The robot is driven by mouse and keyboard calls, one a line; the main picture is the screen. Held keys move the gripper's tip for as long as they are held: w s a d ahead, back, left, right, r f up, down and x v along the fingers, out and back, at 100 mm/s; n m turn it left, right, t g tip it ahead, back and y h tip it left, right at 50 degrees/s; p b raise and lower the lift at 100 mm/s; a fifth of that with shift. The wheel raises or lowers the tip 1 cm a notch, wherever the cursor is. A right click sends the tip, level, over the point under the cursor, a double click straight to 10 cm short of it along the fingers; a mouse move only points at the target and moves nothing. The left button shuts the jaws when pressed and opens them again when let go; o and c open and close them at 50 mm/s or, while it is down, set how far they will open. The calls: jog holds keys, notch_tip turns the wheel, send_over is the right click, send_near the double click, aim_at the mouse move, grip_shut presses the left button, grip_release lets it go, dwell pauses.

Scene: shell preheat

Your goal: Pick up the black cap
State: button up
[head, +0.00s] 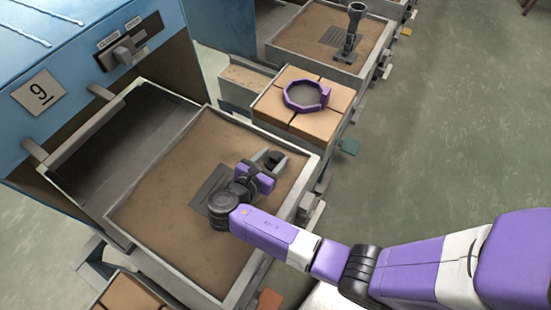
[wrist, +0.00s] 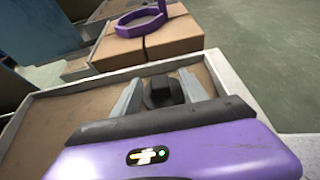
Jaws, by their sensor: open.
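The black cap (wrist: 162,92) is a small dark knob-like piece in the sand tray (wrist: 60,113), seen between my gripper's fingers in the wrist view. In the head view the cap (head: 273,158) shows just past the fingers. My gripper (wrist: 160,98) is open, with one grey finger on each side of the cap. In the head view my gripper (head: 268,163) is low over the tray near its right side. Whether the fingers touch the cap I cannot tell. The cap's lower part is hidden by my gripper in the wrist view.
A purple ring (head: 306,96) lies on tan blocks (head: 275,105) beyond the tray. A dark grated plate (head: 208,187) lies in the sand by my wrist. A blue cabinet marked 9 (head: 60,70) stands at left. Another tray (head: 290,40) holds a dark upright fitting (head: 352,30).

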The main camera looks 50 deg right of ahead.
jog(key=shift+x, duration=0.8)
jog(key=shift+c, duration=0.4)
grip_shut()
